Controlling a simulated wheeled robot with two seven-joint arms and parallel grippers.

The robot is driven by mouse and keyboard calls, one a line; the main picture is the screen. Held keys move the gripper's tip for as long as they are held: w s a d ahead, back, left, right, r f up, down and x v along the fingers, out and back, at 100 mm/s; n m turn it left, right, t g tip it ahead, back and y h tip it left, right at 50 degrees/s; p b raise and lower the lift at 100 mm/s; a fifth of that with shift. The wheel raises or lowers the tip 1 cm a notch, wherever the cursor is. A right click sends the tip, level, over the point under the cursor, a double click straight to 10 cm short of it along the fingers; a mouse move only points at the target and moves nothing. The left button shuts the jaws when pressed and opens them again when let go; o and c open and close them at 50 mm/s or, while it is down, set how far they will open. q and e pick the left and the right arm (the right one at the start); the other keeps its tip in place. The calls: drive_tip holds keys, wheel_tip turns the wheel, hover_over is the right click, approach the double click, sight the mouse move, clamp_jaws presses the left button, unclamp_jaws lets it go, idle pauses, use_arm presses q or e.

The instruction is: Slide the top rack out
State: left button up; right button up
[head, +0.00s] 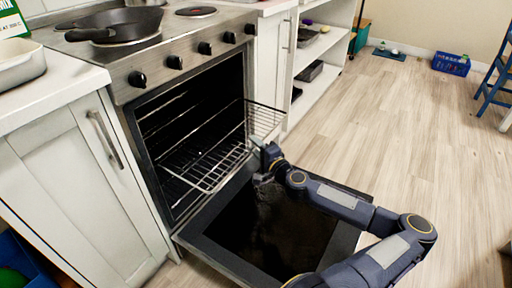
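The oven (135,87) stands open, with its dark door (340,240) folded down in front. A wire rack (265,117) sticks partly out of the oven cavity over the door. More of its wires run back to the left inside the oven. My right gripper (258,148) is at the rack's front edge, near its middle, and appears to touch it. The fingertips are small and partly hidden, so I cannot tell whether they are closed on the wire. Thin wires also show higher in the dark cavity. My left gripper is not in view.
A black pan (115,25) sits on the stovetop. White cabinets (75,165) flank the oven, with open shelves (318,55) beyond on the right. A blue crate (451,64) and a blue chair (495,80) stand farther off. The wooden floor (400,130) between is clear.

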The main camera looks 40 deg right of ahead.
drive_tip(key=s+p, duration=0.1)
drive_tip(key=s, duration=0.6)
drive_tip(key=shift+s+a+p, duration=0.3)
drive_tip(key=shift+s+a, duration=0.05)
drive_tip(key=shift+a, duration=0.1)
